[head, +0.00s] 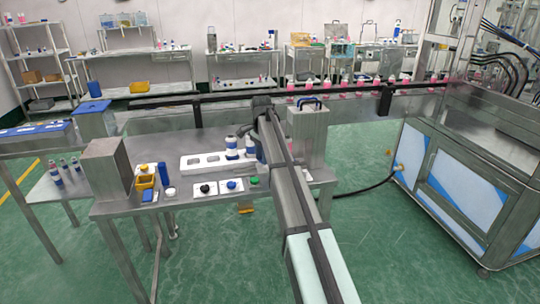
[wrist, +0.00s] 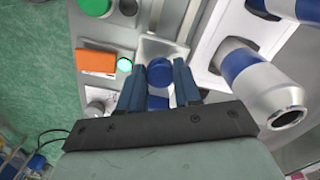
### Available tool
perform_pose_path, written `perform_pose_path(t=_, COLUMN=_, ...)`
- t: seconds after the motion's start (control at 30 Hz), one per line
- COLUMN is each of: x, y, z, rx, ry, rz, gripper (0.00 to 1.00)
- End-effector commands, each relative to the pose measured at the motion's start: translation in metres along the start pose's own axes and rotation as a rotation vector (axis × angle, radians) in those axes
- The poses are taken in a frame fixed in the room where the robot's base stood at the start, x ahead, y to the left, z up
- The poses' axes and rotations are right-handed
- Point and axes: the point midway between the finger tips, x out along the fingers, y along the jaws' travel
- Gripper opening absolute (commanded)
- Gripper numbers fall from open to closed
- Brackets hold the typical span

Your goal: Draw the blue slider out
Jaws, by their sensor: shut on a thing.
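The blue slider shows in the wrist view as a round blue knob (wrist: 159,72) at a pale, recessed channel in a grey metal fitting. More blue shows just below it, between the fingers. My gripper (wrist: 160,70) has its two blue fingers on either side of the knob and is shut on it. The lower part of the slider is partly hidden by the fingers and the dark gripper body. In the head view my own arm covers much of this spot, so the grip cannot be made out there.
In the wrist view an orange block (wrist: 96,63), a lit green lamp (wrist: 125,65) and a green button (wrist: 95,6) lie left. In the head view a white rack (head: 200,164) and a metal box (head: 107,168) stand on the table.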

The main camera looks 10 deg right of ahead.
Motion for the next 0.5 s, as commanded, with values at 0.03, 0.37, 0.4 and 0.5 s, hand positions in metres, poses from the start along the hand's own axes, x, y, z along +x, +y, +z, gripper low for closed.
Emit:
perform_pose_path(t=0.03, x=0.0, y=-0.004, z=0.009, rx=-0.003, ry=0.0, rz=0.0, gripper=0.0)
perform_pose_path(t=0.37, x=0.0, y=-0.027, z=0.054, rx=-0.003, ry=0.0, rz=0.0, gripper=0.0)
perform_pose_path(t=0.4, x=0.0, y=-0.029, z=0.059, rx=-0.003, ry=0.0, rz=0.0, gripper=0.0)
perform_pose_path(t=0.5, x=0.0, y=-0.034, z=0.07, rx=-0.002, ry=0.0, rz=-0.001, gripper=0.0)
